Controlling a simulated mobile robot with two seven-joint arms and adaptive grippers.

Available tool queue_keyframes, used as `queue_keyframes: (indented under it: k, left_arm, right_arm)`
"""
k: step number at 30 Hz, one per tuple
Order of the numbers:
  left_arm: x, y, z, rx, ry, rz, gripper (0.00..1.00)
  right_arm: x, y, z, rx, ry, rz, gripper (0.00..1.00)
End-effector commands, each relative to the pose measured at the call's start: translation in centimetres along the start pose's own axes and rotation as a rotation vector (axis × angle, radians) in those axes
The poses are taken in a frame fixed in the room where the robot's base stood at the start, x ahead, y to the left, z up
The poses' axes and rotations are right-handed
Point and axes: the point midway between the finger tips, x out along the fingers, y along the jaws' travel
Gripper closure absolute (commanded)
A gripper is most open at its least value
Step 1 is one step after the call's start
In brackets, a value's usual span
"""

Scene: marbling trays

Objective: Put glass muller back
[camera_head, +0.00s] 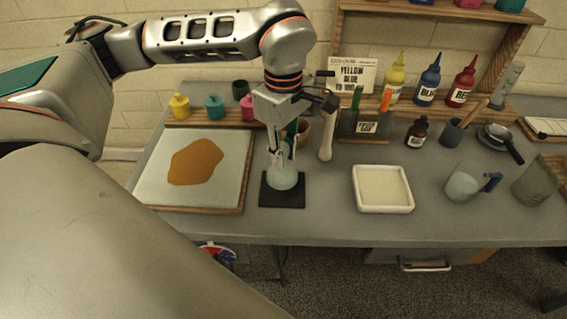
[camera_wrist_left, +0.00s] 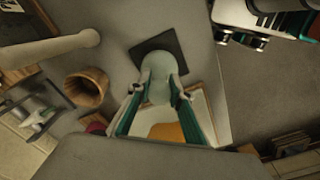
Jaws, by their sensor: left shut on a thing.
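The glass muller (camera_head: 284,178) is a pale greenish, translucent piece with a rounded base. My left gripper (camera_head: 281,154) is shut on its upper part and points down. The muller is upright over the black square mat (camera_head: 292,201); I cannot tell if it touches the mat or hovers just above. In the left wrist view, the muller (camera_wrist_left: 159,68) sits between the teal fingers and covers part of the mat (camera_wrist_left: 178,41). Part of what looks like my right gripper (camera_wrist_left: 268,22) shows at that view's top right; its fingers are unclear.
A framed tray (camera_head: 150,183) with an orange patch lies left of the mat. A white dish (camera_head: 383,204) stands to the right, then a jug (camera_head: 463,184). A wooden pot (camera_wrist_left: 86,89) and a pale pestle-like rod (camera_head: 326,140) are close behind. The table's front edge is near.

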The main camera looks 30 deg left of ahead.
Motion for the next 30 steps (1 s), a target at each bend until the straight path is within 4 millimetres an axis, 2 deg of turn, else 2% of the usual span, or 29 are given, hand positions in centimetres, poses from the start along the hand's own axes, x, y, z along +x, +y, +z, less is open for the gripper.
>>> queue_keyframes:
  k: [7, 19, 20, 21, 30]
  left_arm:
    - [3.1, -0.1, 0.0, 0.000, -0.001, -0.003, 1.00]
    - [3.6, 0.0, 0.0, 0.000, 0.000, 0.000, 1.00]
    - [3.7, -0.1, 0.0, 0.000, 0.000, -0.001, 0.75]
    - [3.6, 0.0, 0.0, 0.000, 0.000, -0.001, 0.64]
    - [3.6, -0.1, 0.0, 0.000, 0.000, -0.001, 0.63]
  right_arm:
    - [0.1, 0.0, 0.2, 0.000, -0.002, 0.000, 0.60]
    - [0.2, -0.1, 0.8, 0.000, -0.010, -0.002, 0.60]
    - [0.2, -0.1, 0.8, 0.001, -0.010, -0.002, 0.60]
    - [0.2, -0.1, 0.8, 0.001, -0.010, -0.002, 0.60]
    - [0.2, -0.1, 0.7, 0.001, -0.008, -0.002, 0.60]
